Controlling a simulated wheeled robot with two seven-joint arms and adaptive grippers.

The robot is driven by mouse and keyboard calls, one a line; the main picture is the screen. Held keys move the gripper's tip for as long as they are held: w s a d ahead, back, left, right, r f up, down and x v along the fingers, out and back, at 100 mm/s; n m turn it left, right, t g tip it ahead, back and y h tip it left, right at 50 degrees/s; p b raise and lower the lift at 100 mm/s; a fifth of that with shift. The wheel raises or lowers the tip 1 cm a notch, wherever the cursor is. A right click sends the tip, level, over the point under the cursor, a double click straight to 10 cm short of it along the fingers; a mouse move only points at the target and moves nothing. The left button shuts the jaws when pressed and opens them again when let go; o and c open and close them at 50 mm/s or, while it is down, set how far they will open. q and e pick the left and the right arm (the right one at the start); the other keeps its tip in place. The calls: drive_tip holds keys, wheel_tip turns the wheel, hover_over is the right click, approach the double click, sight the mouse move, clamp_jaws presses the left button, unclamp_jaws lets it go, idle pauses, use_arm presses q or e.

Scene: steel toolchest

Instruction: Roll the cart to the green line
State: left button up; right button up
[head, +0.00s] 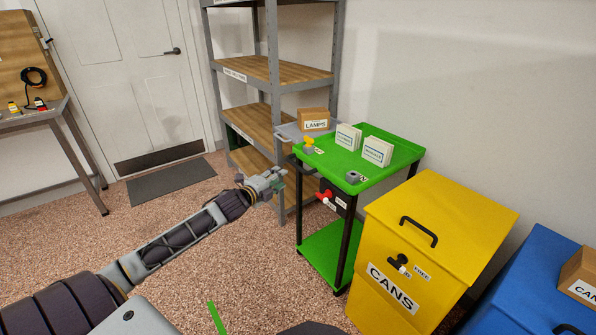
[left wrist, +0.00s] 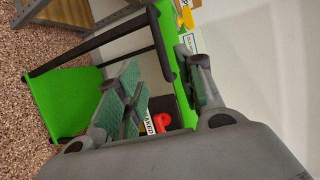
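The green cart (head: 322,252) stands right of centre in the head view, with black posts and an upper and lower tray. Its black handle bar (left wrist: 160,42) shows in the left wrist view. A short green line (head: 216,318) lies on the floor at the bottom of the head view, partly cut off. My left gripper (head: 277,180) is just left of the cart's handle side. In the left wrist view its fingers (left wrist: 160,90) are spread apart, with the end of the handle seen between them. Contact is not visible. My right gripper is not in view.
Speckled floor (head: 235,250) left of the cart is clear.

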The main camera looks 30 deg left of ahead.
sight(296, 167)
use_arm(q)
drive_tip(key=shift+w, duration=0.25)
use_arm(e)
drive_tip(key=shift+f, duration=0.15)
use_arm(q)
drive_tip(key=shift+w+f+b, duration=0.25)
drive_tip(key=shift+w+b, duration=0.15)
drive_tip(key=shift+w, duration=0.8)
drive_tip(key=shift+w+f+b, duration=0.2)
drive_tip(key=shift+w+b, duration=0.25)
drive_tip(key=shift+w, duration=0.8)
drive_tip(key=shift+w+f+b, duration=0.25)
drive_tip(key=shift+w+b, duration=0.15)
drive_tip(key=shift+w, duration=0.8)
drive_tip(key=shift+w+f, duration=0.15)
drive_tip(key=shift+w, duration=0.55)
drive_tip(key=w, duration=0.1)
drive_tip(key=w+b, duration=0.1)
drive_tip(key=w, duration=0.2)
drive_tip(key=shift+f+b, duration=0.35)
drive_tip(key=shift+b, duration=0.05)
drive_tip(key=shift+w+a, duration=0.1)
drive_tip(key=shift+w, duration=0.1)
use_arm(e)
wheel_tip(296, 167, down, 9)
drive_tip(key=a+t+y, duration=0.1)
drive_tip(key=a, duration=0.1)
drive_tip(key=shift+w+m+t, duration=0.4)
